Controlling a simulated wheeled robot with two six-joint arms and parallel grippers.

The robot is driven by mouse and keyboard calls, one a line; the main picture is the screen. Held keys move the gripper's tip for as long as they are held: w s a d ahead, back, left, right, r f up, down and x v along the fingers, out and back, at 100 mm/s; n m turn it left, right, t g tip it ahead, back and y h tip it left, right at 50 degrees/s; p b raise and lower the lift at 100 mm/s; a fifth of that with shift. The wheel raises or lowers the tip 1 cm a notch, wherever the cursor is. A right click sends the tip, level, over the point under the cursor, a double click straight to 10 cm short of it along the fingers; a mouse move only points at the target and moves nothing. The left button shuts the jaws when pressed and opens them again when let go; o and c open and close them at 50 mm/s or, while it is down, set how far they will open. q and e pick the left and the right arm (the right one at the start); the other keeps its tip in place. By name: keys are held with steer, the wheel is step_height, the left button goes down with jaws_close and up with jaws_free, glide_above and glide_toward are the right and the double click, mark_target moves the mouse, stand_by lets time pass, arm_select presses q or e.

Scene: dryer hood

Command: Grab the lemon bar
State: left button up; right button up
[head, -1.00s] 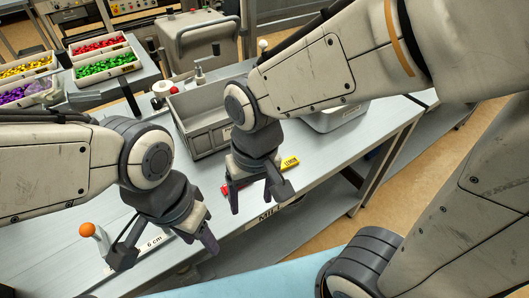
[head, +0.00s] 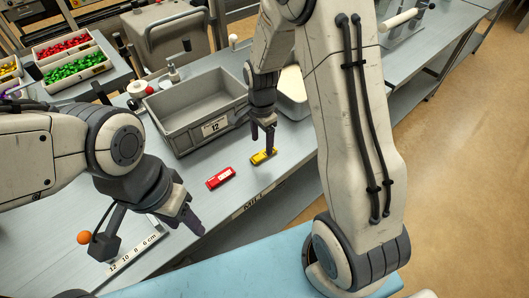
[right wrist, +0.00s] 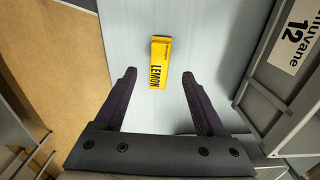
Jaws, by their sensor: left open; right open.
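The yellow lemon bar (head: 263,157) lies on the grey bench near its front edge. In the right wrist view the lemon bar (right wrist: 160,62) lies flat with its "LEMON" label showing, ahead of and between the fingertips. My right gripper (head: 265,143) is open and empty above the bar; in the right wrist view its fingers (right wrist: 160,74) stand on either side with nothing between them. My left gripper (head: 160,228) is open and empty over the left part of the bench, away from the bar.
A red bar (head: 220,178) lies left of the lemon bar. A grey bin (head: 178,146) labelled 12 stands behind them, with a lighter bin (head: 292,108) partly behind my right arm. A ruler strip (head: 135,258) and an orange ball (head: 84,238) are near my left gripper.

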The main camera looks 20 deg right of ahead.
mark_target(262, 153)
steer(key=shift+f+p, duration=0.6)
steer(key=shift+f, duration=1.8)
jaws_close()
steer(key=shift+r, duration=0.1)
